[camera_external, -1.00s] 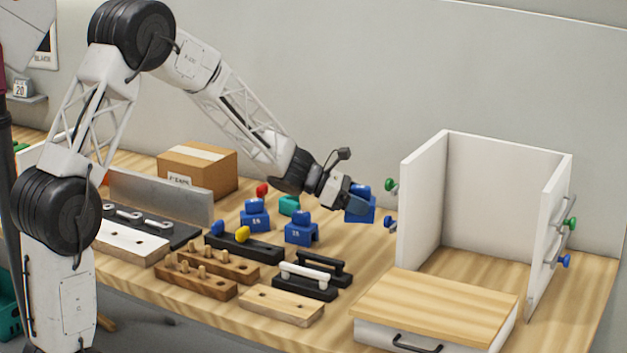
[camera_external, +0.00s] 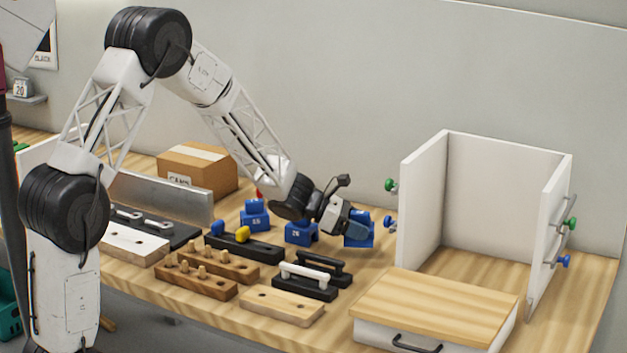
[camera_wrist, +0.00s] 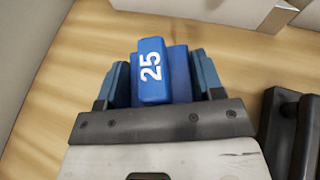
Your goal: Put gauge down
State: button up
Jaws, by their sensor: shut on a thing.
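The gauge is a blue block marked 25 in the wrist view (camera_wrist: 152,72), held between the two fingers of my gripper (camera_wrist: 160,85). In the external view the gauge (camera_external: 358,238) is at or just above the wooden table, left of the white cabinet; whether it touches the table I cannot tell. My gripper (camera_external: 350,225) is shut on it, coming from the upper left and partly covering its top. Two other blue gauges (camera_external: 255,215) (camera_external: 299,234) stand on the table to the left.
The white open cabinet (camera_external: 420,200), with green and blue knobs on its sides, is close on the right. A drawer with a wooden top (camera_external: 435,305) is in front of it. Black handle stands (camera_external: 322,268) lie at front left of the gauge. A cardboard box (camera_external: 197,175) is at the back.

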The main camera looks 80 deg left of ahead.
jog(key=shift+f, duration=1.6)
jog(key=shift+f, duration=0.15)
jog(key=o, duration=1)
jog(key=shift+s+r, duration=0.1)
jog(key=shift+r, duration=0.1)
jog(key=shift+s+a+r, duration=0.25)
jog(key=shift+s+a, duration=0.05)
jog(key=shift+s, duration=0.25)
jog(key=shift+s+a+r, duration=0.25)
jog(key=shift+s+r, duration=0.35)
jog(key=shift+s, duration=0.1)
notch_tip(320, 180, up, 5)
jog(key=shift+f, duration=0.15)
jog(key=shift+r, duration=0.8)
